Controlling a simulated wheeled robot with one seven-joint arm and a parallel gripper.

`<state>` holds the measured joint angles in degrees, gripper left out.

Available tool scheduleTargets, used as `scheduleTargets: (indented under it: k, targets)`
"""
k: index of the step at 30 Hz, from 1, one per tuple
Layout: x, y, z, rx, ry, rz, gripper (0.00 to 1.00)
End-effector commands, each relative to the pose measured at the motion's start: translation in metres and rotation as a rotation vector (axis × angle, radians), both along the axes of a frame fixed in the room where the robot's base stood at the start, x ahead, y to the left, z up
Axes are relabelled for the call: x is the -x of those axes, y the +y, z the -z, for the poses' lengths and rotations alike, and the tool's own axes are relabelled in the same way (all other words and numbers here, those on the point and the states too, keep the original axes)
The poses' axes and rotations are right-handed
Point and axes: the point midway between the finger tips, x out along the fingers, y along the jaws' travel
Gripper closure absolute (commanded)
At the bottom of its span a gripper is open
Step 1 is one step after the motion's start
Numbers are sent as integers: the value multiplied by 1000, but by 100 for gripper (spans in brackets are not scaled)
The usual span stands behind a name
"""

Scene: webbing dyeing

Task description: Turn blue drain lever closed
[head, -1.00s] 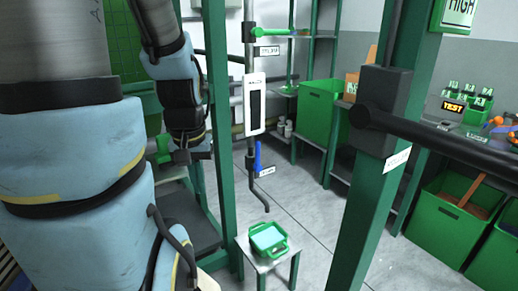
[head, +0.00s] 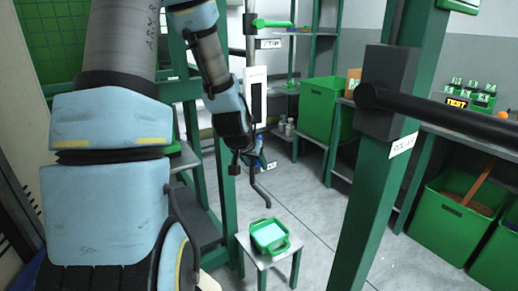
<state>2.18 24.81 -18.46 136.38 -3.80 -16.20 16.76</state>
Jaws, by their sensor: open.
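The blue drain lever (head: 261,158) is on the lower part of the vertical pipe, and my gripper partly hides it. A small white label (head: 270,166) is beside it. My gripper (head: 244,162) is open and points down just left of the lever, close to the pipe. I cannot tell whether a finger touches the lever. Below the lever, the grey drain spout (head: 261,191) bends down above a small table. A green tray (head: 270,236) with a pale blue inside stands on that table (head: 247,249).
A white gauge panel (head: 256,95) and a green lever (head: 272,23) are higher on the pipe. A green post (head: 372,215) with a dark roller bar (head: 440,108) stands at right. Green bins (head: 320,108) stand behind. The floor between is clear.

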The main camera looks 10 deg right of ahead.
Motion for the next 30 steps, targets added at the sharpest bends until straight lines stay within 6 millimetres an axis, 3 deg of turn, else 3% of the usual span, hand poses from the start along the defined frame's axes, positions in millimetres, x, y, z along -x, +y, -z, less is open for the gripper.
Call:
scheduleTargets:
  k: [1, 6, 9, 12, 15, 19, 24, 30]
  targets:
    - [-16, -25, 18, 38, -63, 37, 43]
    - [-62, -97, 32, 166, -321, 84, 43]
    - [-83, -125, 34, 234, -470, 47, 43]
    - [-102, -139, 34, 283, -610, -39, 43]
    - [-117, -139, 34, 301, -735, -171, 43]
    - [-130, -118, 38, 270, -853, -377, 43]
    - [-132, -85, 48, 187, -923, -599, 43]
    - [-132, -67, 51, 134, -942, -694, 43]
